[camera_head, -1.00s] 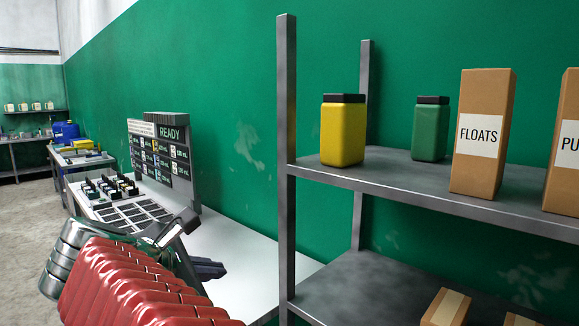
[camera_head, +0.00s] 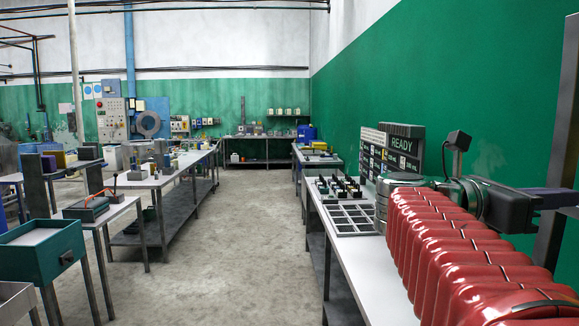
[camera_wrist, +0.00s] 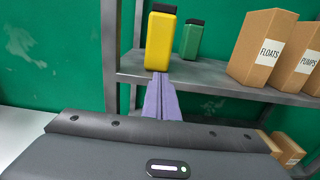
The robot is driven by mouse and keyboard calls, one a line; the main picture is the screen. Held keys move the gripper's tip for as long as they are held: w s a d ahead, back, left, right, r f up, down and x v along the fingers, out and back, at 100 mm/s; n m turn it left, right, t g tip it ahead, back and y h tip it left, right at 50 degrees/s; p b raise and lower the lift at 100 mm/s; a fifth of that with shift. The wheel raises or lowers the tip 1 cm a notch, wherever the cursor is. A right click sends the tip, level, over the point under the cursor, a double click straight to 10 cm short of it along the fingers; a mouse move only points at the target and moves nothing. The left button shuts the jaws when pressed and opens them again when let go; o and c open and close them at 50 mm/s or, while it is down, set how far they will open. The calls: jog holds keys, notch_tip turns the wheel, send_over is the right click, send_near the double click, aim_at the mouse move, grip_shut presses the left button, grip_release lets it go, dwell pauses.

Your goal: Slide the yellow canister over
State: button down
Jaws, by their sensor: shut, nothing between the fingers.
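The yellow canister (camera_wrist: 159,42) with a black lid stands upright on the upper grey shelf (camera_wrist: 215,79) in the wrist view. My gripper (camera_wrist: 160,80) is shut and empty, with its purple fingers together and pointing at the canister's base. I cannot tell whether the fingertips touch it. A green canister (camera_wrist: 191,42) with a dark lid stands just to the right and behind. In the head view my gripper (camera_head: 552,198) is at the right edge, and the canister is out of view there.
To the right on the shelf stand a FLOATS box (camera_wrist: 262,48) and a PUMPS box (camera_wrist: 301,66). A shelf post (camera_wrist: 110,55) rises left of the canister. In the head view a white bench (camera_head: 365,262) runs along the right, with open floor (camera_head: 240,235) left of it.

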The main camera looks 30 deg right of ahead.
jog(key=shift+x, duration=6.95)
